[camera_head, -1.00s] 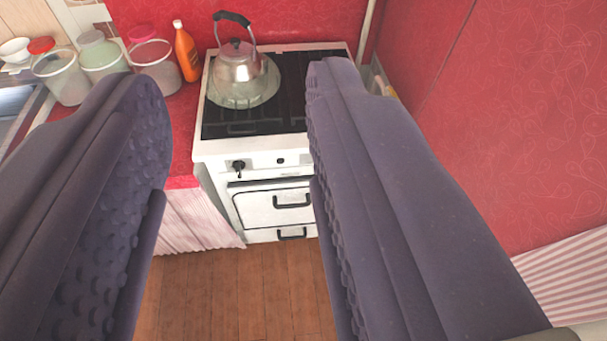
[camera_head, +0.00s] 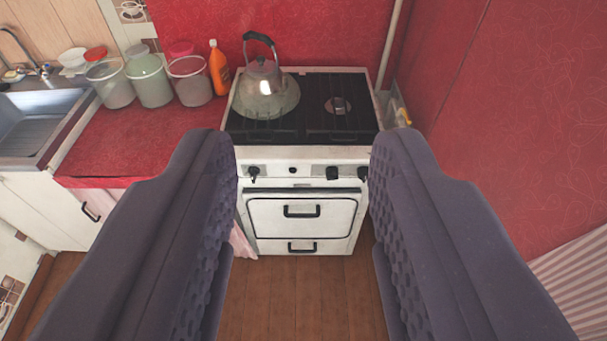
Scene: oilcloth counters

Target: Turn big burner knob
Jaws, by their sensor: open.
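A white stove (camera_head: 300,154) with a black top stands ahead, in the middle of the view. I cannot tell which is the big burner knob. My gripper (camera_head: 303,150) is open and empty. Its two purple, studded fingers frame the stove front from both sides, and I see no contact with any knob.
A metal kettle (camera_head: 262,88) stands on the stove's back left. The red counter (camera_head: 140,140) at left holds several lidded jars and an orange bottle (camera_head: 219,68), with a sink (camera_head: 40,120) beyond. A red wall (camera_head: 500,120) closes the right side. Wooden floor (camera_head: 290,290) lies clear in front.

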